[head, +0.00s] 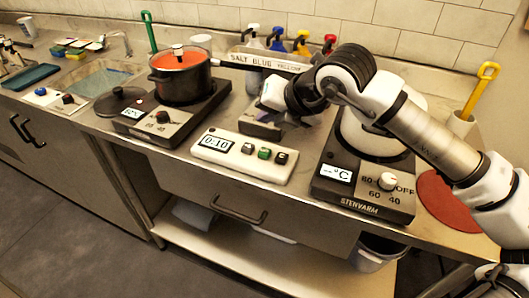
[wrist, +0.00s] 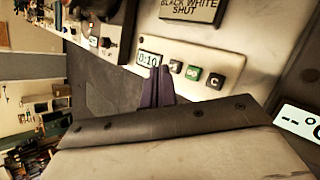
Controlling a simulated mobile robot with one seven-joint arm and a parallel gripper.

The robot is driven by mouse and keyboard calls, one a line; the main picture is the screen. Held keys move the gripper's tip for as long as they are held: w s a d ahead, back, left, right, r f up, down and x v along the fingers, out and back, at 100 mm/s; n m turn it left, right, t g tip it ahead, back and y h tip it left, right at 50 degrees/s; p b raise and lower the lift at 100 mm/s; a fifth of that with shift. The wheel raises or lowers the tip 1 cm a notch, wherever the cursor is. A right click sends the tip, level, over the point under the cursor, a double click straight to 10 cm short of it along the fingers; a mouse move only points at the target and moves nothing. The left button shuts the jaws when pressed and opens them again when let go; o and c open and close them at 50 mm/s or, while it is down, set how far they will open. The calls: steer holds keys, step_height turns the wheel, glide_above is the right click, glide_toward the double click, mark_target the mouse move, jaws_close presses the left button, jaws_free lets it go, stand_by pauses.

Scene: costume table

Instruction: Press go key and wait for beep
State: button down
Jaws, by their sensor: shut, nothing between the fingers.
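A white timer box (head: 212,163) sits on the counter between two hot plates. Its display reads 0:10. It has a grey key (head: 248,148), a green key (head: 264,153) and a dark key (head: 281,158) in a row. In the wrist view, the green key (wrist: 193,74) lies between a dark key and one marked C (wrist: 213,80); its lettering is too blurred to read surely.
A hot plate with a pot of red liquid (head: 180,80) stands left, a Stenvarm hot plate (head: 362,185) right. Several coloured-cap bottles (head: 276,43) and a lettered sign stand behind. A red round mat (head: 447,203) lies far right.

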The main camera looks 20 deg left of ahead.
steer(key=b, duration=0.3)
glide_above(268, 153)
step_height(268, 153, down, 6)
steer(key=shift+r, duration=0.25)
steer(key=shift+f+b, duration=0.35)
steer(key=shift+b, duration=0.3)
steer(key=shift+f, duration=0.15)
stand_by(1.0)
steer(key=shift+f+b, duration=0.35)
steer(key=shift+b, duration=0.5)
steer(key=shift+f+b, duration=0.4)
steer(key=shift+b, duration=0.25)
stand_by(0.3)
steer(key=shift+r, duration=0.9)
